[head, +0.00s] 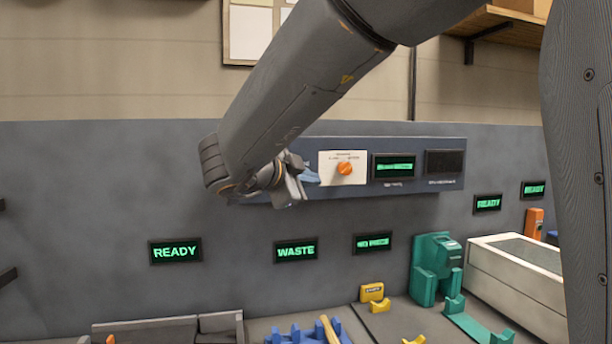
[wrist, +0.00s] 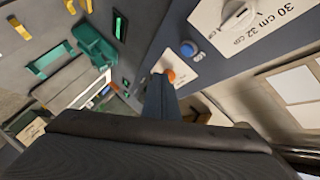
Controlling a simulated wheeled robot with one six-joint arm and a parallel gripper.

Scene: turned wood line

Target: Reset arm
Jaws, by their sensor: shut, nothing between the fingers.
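My arm reaches down from the top right of the head view, and my gripper (head: 293,180) is at its end, in front of the left part of a blue-grey control panel (head: 410,188). The gripper is shut and empty. Whether it touches the panel cannot be told. In the wrist view my shut gripper (wrist: 159,100) shows as a dark narrow shape. An orange knob (head: 345,169) on a white plate is right of the gripper; the knob also shows in the wrist view (wrist: 170,75). The wrist view also shows a blue button (wrist: 189,49) and a white dial (wrist: 238,13) on the panel.
Green-lit signs, one reading READY (head: 175,251) and one WASTE (head: 296,251), are on the grey wall. Below are a blue rack (head: 290,333), a yellow block (head: 372,292), a green machine (head: 431,268) and a white box (head: 515,275). A wooden shelf (head: 505,17) is at the upper right.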

